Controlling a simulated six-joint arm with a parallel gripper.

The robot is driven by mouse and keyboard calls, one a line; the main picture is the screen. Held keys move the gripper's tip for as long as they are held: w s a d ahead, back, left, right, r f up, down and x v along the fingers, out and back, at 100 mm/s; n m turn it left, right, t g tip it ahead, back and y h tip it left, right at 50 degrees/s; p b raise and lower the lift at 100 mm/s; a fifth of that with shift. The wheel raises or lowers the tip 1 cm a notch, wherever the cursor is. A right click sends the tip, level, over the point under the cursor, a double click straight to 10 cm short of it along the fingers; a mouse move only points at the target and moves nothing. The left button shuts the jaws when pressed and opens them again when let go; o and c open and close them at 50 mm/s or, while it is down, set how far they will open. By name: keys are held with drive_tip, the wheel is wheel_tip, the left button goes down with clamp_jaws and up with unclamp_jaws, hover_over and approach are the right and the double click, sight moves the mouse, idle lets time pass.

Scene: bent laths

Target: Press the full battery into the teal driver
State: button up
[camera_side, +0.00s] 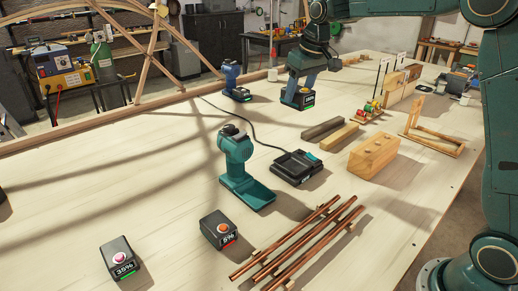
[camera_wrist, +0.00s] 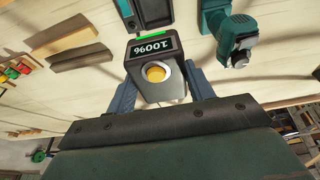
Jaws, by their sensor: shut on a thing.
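My gripper (camera_side: 301,80) is shut on a dark battery (camera_side: 298,98) with a green light, held above the table behind the charger. In the wrist view the battery (camera_wrist: 148,80) reads 100%, upside down, with a yellow button between the blue fingers of my gripper (camera_wrist: 158,88). The teal driver (camera_side: 237,155) stands upright on the table, with its flat foot toward the front and no battery on it. It also shows at the upper right of the wrist view (camera_wrist: 232,30), apart from the held battery.
A black charger (camera_side: 295,166) with a cable lies right of the driver. A 35% battery (camera_side: 122,260) and a red-lit low battery (camera_side: 219,231) stand in front. A blue driver (camera_side: 231,75) stands behind. Copper rods (camera_side: 300,243) and a wooden block (camera_side: 373,157) lie to the right.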

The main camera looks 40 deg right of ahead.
sight(300, 89)
wheel_tip(300, 89, up, 3)
drive_tip(key=shift+r, duration=1.15)
drive_tip(key=s+a, duration=0.4)
drive_tip(key=a, duration=1.2)
wheel_tip(300, 89, down, 20)
drive_tip(key=shift+f, duration=0.25)
drive_tip(key=shift+w+d+f, duration=0.1)
drive_tip(key=shift+w+f, duration=0.75)
drive_tip(key=shift+f, duration=0.25)
drive_tip(key=shift+w+f, duration=0.7)
drive_tip(key=shift+f, duration=0.65)
drive_tip(key=shift+f, duration=1.1)
